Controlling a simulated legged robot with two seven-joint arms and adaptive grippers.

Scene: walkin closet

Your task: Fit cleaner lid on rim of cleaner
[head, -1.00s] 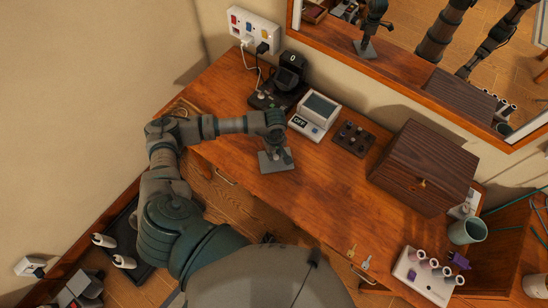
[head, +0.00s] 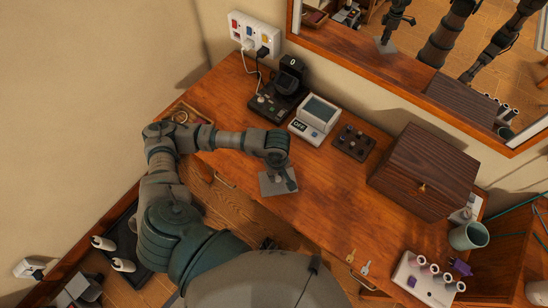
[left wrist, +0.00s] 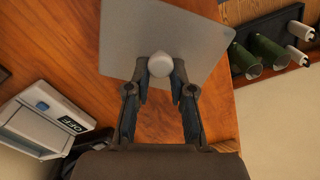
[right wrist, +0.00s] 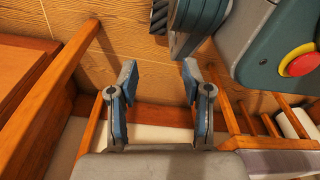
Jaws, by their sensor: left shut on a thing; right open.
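The cleaner (head: 314,121) is a white box with an OFF label on its front and a dark open top inside a pale rim. It stands on the desk and shows at the left in the left wrist view (left wrist: 40,118). The cleaner lid (head: 268,184) is a flat grey square plate with a round pale knob. My left gripper (left wrist: 160,72) is shut on the knob, with the plate (left wrist: 115,45) beyond the fingers. The lid is apart from the cleaner, toward the desk's front edge. My right gripper (right wrist: 155,80) is open and empty.
A black device (head: 280,95) stands left of the cleaner, and a dark knobbed panel (head: 353,142) lies right of it. A wooden box (head: 425,170) stands further right. A mirror (head: 430,70) hangs behind.

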